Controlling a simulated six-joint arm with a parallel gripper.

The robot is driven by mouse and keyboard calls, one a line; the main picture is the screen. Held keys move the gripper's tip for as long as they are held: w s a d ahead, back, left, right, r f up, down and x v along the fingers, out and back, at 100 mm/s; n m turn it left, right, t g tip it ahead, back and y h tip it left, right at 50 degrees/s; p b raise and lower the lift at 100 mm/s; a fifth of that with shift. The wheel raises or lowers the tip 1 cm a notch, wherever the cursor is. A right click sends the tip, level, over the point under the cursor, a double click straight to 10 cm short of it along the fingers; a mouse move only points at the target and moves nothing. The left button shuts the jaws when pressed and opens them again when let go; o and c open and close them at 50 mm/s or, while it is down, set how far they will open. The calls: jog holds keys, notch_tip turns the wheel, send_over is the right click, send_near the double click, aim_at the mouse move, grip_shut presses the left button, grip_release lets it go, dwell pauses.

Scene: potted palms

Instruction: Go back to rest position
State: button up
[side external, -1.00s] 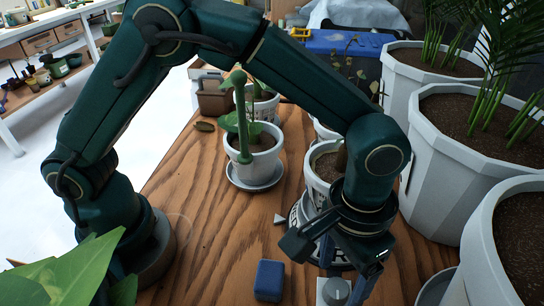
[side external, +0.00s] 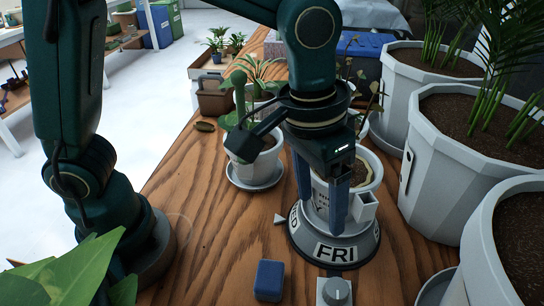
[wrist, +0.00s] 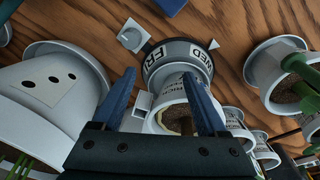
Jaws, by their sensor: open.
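My gripper (side external: 322,208) is open, with its blue fingers pointing down and nothing between them. In the side view it overlaps a white pot of soil (side external: 366,172) on a round grey base (side external: 352,256) marked with days; "FRI" faces the camera. In the wrist view my gripper (wrist: 157,76) has its fingers apart, with the pot (wrist: 172,92) and the base (wrist: 166,52) beyond them. The exact gap between fingers and pot cannot be told. My fingers hide part of the pot in the side view.
A potted cactus on a saucer (side external: 254,184) stands behind left. Large white planters (side external: 450,170) line the right. A blue block (side external: 269,280) and a knob box (side external: 335,291) sit in front.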

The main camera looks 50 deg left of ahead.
jog(key=s+a+r+t, duration=0.1)
jog(key=s+a+t, duration=0.1)
jog(key=s+a, duration=0.2)
jog(key=s+a+r+n+t+y, duration=0.1)
jog(key=s+a+r+t, duration=0.1)
jog(key=a, duration=0.8)
jog(key=shift+s+a+r+n, duration=0.15)
jog(key=shift+s+a+n, duration=0.15)
jog(key=shift+s, duration=0.6)
